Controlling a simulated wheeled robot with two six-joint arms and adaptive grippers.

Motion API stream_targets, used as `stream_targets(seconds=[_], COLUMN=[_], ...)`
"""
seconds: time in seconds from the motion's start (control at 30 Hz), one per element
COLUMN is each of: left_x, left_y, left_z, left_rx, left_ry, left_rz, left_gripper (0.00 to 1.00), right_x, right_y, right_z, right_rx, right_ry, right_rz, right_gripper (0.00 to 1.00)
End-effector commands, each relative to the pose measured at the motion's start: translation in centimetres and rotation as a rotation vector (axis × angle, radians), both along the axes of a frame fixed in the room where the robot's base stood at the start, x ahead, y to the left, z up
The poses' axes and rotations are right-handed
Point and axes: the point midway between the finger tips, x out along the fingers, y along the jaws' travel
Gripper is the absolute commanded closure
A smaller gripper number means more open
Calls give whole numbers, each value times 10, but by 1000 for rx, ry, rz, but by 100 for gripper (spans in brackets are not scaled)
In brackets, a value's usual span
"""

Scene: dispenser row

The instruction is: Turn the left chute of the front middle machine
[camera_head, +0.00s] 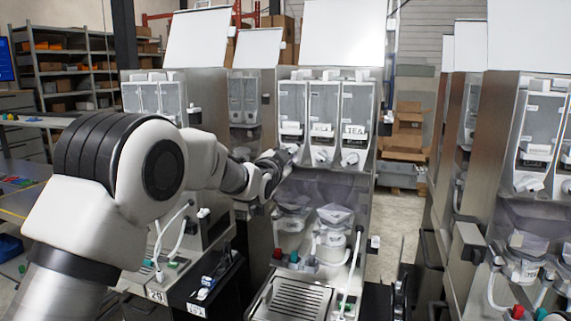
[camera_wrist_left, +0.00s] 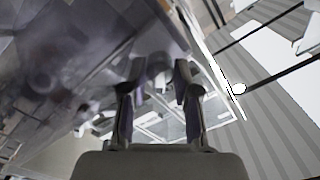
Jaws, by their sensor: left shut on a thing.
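The front middle machine (camera_head: 335,185) stands at the centre of the head view, with three clear canisters side by side and a white chute under each. My left gripper (camera_head: 281,158) reaches in from the left and is shut on the left chute (camera_head: 292,149), below the left canister (camera_head: 292,103). The gripper hides part of this chute. The middle chute (camera_head: 321,155) and right chute (camera_head: 351,158) are free. In the left wrist view the two fingers (camera_wrist_left: 158,98) stand before a blurred grey panel, and what lies between them is unclear. My right gripper is not in view.
Another machine (camera_head: 205,45) stands behind on the left, and a further one (camera_head: 505,120) is on the right across a gap. Clear mixing bowls (camera_head: 335,215) and a drip tray (camera_head: 295,298) lie below the chutes. Cardboard boxes (camera_head: 405,130) are at the back.

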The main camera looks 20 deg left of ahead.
Motion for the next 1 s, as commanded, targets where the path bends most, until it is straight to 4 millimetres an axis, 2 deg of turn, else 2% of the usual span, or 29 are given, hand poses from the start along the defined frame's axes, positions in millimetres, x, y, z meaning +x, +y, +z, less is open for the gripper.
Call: stream_targets(seconds=[0.2,0.6,1.0], left_x=[0,0,0], left_y=[-1,-2,-3], left_z=[-3,-2,-2], left_rx=[-204,-541,-696], left_ry=[7,18,25], left_rz=[0,0,1], left_gripper=[100,100,100], right_x=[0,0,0], right_y=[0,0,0], right_z=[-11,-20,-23], right_rx=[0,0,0], right_ry=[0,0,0], right_rz=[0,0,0], right_gripper=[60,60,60])
